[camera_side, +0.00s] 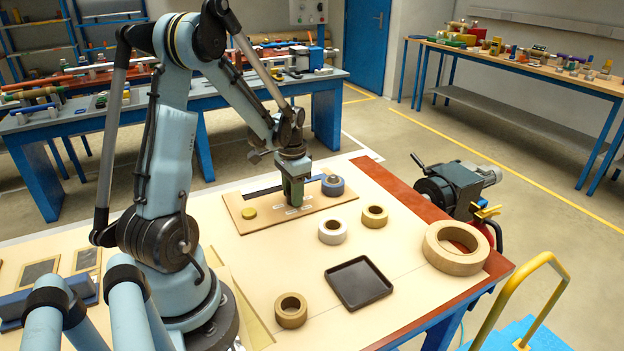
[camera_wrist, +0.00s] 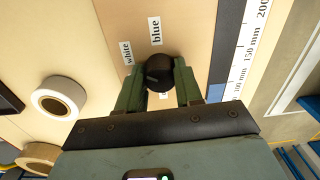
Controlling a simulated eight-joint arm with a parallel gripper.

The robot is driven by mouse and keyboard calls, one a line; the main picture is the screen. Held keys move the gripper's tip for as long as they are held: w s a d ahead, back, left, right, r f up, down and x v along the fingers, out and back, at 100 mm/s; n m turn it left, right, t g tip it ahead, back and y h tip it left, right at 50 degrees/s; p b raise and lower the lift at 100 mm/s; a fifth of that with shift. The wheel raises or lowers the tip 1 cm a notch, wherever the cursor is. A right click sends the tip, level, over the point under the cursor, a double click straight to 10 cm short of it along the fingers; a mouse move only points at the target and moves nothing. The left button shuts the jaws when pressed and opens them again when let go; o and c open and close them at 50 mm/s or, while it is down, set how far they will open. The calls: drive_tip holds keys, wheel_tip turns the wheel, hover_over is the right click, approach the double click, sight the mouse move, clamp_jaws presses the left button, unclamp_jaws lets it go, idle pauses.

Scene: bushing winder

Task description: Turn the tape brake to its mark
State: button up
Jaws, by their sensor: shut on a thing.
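The tape brake shows as a round black knob (camera_wrist: 158,70) in the wrist view. It stands on a tan board (camera_side: 246,224) with paper labels around it. A "blue" label (camera_wrist: 155,30) and a "white" label (camera_wrist: 127,53) lie beyond the knob, and another label is mostly covered. My gripper (camera_side: 291,203) points down at the board in the side view and hides the knob there. In the wrist view its two green fingers (camera_wrist: 157,88) are shut on the knob, one on each side. I cannot make out which label the knob points to.
A blue tape roll (camera_side: 333,186) and a yellow disc (camera_side: 249,212) sit on the board. A white roll (camera_side: 332,232), tan rolls (camera_side: 375,216) and (camera_side: 291,311), a large roll (camera_side: 440,259) and a black tray (camera_side: 358,284) stand nearer. A scale strip (camera_wrist: 243,62) runs right of the knob.

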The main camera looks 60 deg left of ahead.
drive_tip(key=n, duration=0.6)
drive_tip(key=shift+n, duration=0.3)
drive_tip(key=n, duration=1.1)
drive_tip(key=shift+a+n, duration=0.1)
drive_tip(key=shift+n, duration=0.3)
drive_tip(key=n, duration=0.5)
drive_tip(key=shift+h, duration=0.3)
drive_tip(key=shift+n, duration=0.4)
drive_tip(key=o, duration=1)
drive_tip(key=shift+o, duration=0.2)
wheel_tip(320, 180, up, 12)
drive_tip(key=shift+w, duration=0.15)
